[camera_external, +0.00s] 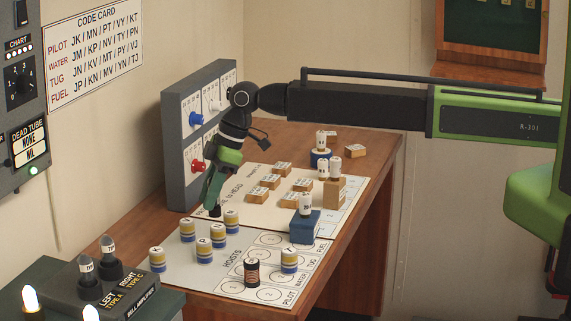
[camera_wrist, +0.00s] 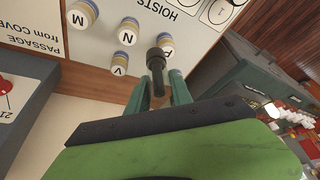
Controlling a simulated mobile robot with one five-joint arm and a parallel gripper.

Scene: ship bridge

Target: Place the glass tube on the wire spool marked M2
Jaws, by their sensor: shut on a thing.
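My gripper (camera_external: 214,207) points down over the near board, shut on a dark, narrow cylinder (camera_wrist: 156,62). Its far end is wider. No clear glass shows on it, so I cannot tell if it is the glass tube. Two tubes with black bases and grey tops (camera_external: 109,252) (camera_external: 86,270) stand on the bell amplifier at the lower left. A copper-coloured wire spool with dark ends (camera_external: 251,272) stands on the near board, to the right of and nearer than my gripper. I cannot read an M2 mark on it.
Several blue-and-yellow lettered cylinders (camera_external: 204,250) stand close around my gripper. The bell amplifier (camera_external: 130,290) is at lower left. A grey switch panel (camera_external: 176,150) rises behind. A blue block (camera_external: 304,229) bears a white cylinder (camera_external: 305,205). Wooden blocks (camera_external: 270,182) lie on the far board.

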